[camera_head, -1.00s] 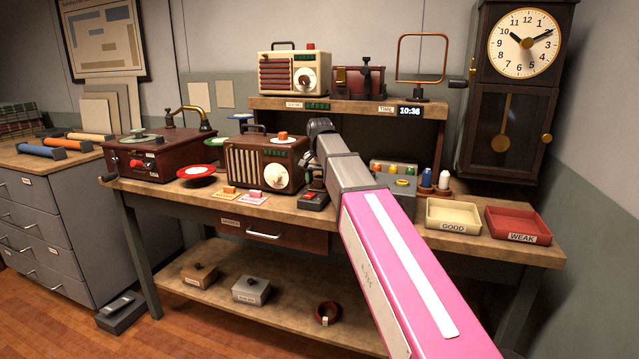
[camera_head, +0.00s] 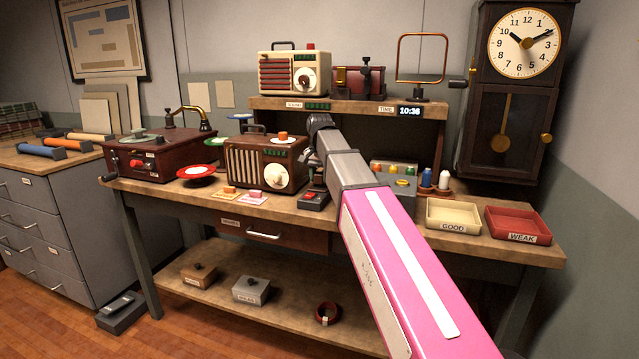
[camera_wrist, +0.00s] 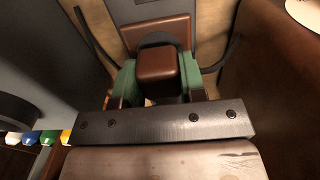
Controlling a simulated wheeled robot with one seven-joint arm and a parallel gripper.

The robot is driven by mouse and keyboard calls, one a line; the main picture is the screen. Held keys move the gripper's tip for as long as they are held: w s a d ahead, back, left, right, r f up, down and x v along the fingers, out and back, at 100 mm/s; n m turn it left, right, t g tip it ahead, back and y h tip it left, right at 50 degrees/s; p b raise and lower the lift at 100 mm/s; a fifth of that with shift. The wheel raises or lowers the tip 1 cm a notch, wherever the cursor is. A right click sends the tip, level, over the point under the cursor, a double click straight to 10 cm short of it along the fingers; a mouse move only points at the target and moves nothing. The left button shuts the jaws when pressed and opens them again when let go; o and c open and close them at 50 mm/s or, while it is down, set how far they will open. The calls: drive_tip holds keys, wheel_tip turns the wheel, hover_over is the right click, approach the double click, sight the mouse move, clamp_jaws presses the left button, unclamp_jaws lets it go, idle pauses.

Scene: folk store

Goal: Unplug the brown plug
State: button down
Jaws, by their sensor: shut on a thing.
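The brown plug (camera_wrist: 157,66) is a small, rounded brown block in the middle of the wrist view. My gripper (camera_wrist: 158,78) has green fingers on either side of it and is shut on it. Behind the plug is a dark round part, in front of a wider brown block (camera_wrist: 158,30). Whether the plug is seated or pulled clear cannot be told. In the head view my arm reaches over the bench to just right of the brown radio (camera_head: 265,163). The plug cannot be made out there, and my fingertips are not clear.
Dark cables (camera_wrist: 92,45) run either side of the plug. The brown radio stands close on the left. A small box with a red button (camera_head: 312,197) sits in front. Coloured spools (camera_head: 443,180), a GOOD tray (camera_head: 453,226) and a WEAK tray (camera_head: 518,238) are to the right.

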sight(320, 173)
drive_tip(key=shift+r, duration=2.3)
